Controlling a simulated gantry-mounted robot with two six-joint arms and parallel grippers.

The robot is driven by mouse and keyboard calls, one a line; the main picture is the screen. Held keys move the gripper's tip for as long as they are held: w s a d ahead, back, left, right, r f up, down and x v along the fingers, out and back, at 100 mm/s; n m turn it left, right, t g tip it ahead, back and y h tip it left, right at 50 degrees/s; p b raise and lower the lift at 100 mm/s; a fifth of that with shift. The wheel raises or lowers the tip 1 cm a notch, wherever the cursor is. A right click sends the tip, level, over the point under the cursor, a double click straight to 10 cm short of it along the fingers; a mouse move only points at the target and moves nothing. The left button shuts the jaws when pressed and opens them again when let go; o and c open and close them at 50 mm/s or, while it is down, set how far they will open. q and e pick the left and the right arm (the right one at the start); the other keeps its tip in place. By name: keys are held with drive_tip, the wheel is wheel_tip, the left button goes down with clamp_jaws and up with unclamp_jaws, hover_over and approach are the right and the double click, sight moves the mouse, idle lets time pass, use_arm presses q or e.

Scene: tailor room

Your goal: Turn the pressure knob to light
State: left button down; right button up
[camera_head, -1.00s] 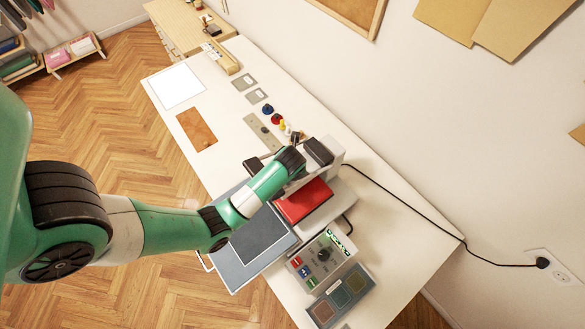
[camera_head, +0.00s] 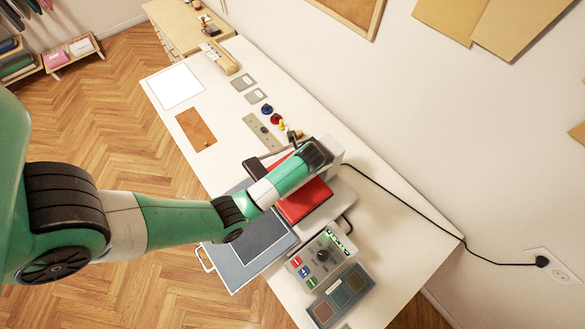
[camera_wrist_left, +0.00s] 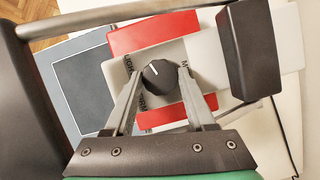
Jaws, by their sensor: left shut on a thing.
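In the left wrist view the pressure knob (camera_wrist_left: 157,76) is round and dark, with a white pointer mark facing the upper left of the picture. It sits on a pale plate (camera_wrist_left: 170,53) with dark lettering partly covered by my fingers. My left gripper (camera_wrist_left: 159,73) is shut on the knob, one finger on each side. The plate belongs to the press machine with a red part (camera_head: 304,202) on the table. In the head view my left wrist hides the knob and fingertips. My right gripper is not in view.
A dark block on the press (camera_wrist_left: 250,48) stands close to the right of my fingers. A control box (camera_head: 322,256) with a dial and a swatch tray (camera_head: 340,296) lie in front. A black cord (camera_head: 405,210) runs to the wall socket.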

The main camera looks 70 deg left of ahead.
use_arm(q)
drive_tip(key=shift+n+g, duration=0.3)
drive_tip(key=shift+n, duration=0.3)
drive_tip(key=shift+c, duration=1.1)
unclamp_jaws()
